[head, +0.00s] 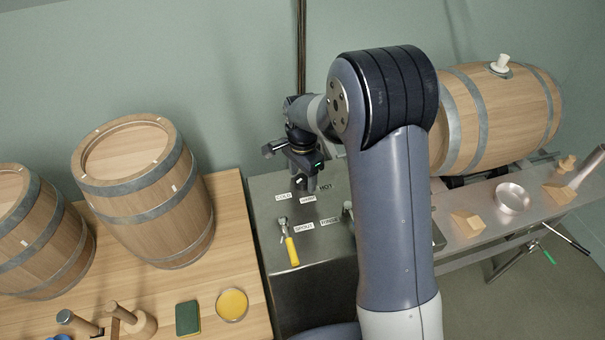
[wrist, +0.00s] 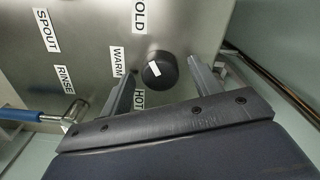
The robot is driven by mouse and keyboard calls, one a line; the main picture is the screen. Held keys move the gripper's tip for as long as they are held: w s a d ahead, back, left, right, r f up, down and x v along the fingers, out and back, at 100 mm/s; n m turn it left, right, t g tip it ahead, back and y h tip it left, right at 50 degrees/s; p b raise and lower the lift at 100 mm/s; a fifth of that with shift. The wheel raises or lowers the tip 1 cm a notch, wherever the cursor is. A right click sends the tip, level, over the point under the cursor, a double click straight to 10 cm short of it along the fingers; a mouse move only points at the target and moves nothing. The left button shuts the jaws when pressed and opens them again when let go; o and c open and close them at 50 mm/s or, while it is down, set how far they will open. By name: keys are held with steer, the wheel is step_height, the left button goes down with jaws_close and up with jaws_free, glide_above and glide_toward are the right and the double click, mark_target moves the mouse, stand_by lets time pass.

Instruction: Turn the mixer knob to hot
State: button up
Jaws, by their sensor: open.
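The mixer knob (wrist: 159,70) is a black round knob with a white mark, on a steel panel (wrist: 85,25). In the wrist view its white mark faces left, toward the WARM label (wrist: 118,62). The COLD label (wrist: 139,15) is above and the HOT label (wrist: 138,99) below, partly covered by a finger. My gripper (wrist: 161,68) is open, with one finger on each side of the knob and gaps visible on both sides. In the head view my gripper (head: 305,187) is over the panel and hides the knob.
A yellow-handled lever (head: 290,246) stands near the SPOUT label. A blue-handled lever (wrist: 22,115) is by the RINSE label. A barrel (head: 500,110) lies behind my arm; others stand on the wooden table (head: 250,300) at left.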

steer(key=shift+c, duration=0.3)
steer(key=c, duration=0.9)
steer(key=shift+n, duration=0.3)
steer(key=n+b, duration=0.1)
steer(key=n, duration=0.8)
steer(key=shift+n+b, duration=0.4)
steer(key=n, duration=1.3)
steer(key=shift+b, duration=0.4)
steer(key=shift+n, duration=0.4)
